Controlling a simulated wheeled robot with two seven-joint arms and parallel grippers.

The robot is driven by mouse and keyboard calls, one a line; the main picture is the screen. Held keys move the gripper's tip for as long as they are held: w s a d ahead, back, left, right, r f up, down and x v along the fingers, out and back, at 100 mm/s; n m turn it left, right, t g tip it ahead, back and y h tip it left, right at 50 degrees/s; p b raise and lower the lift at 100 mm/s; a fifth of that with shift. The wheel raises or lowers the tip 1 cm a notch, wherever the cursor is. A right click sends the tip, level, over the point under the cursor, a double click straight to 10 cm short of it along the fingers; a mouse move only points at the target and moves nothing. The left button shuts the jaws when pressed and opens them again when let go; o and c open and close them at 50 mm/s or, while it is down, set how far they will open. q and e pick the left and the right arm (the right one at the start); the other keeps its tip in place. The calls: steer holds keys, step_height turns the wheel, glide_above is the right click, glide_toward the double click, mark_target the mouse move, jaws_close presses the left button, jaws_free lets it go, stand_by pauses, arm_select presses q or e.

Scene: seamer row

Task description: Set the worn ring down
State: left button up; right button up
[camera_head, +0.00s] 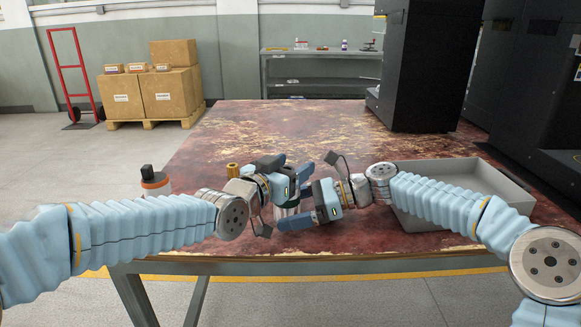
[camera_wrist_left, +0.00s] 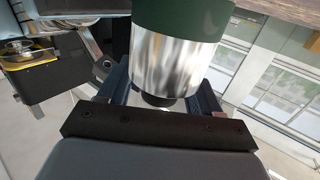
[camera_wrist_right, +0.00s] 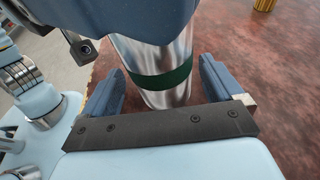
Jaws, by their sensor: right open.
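A silver cylinder with a dark green band (camera_wrist_right: 160,78) stands between my two grippers. It fills the middle of the left wrist view (camera_wrist_left: 178,62) and is mostly hidden in the head view. My left gripper (camera_head: 287,173) has its fingers on both sides of the upper silver part and looks closed on it. My right gripper (camera_head: 302,208) is open, with its fingers spaced around the lower part in the right wrist view (camera_wrist_right: 165,88). I cannot make out a separate worn ring, or whether the cylinder touches the table.
A grey tray (camera_head: 470,170) lies at right, partly behind my right arm. A black machine (camera_head: 425,65) stands at the back right.

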steer(key=shift+d+f, duration=0.1)
steer(key=shift+f, duration=0.2)
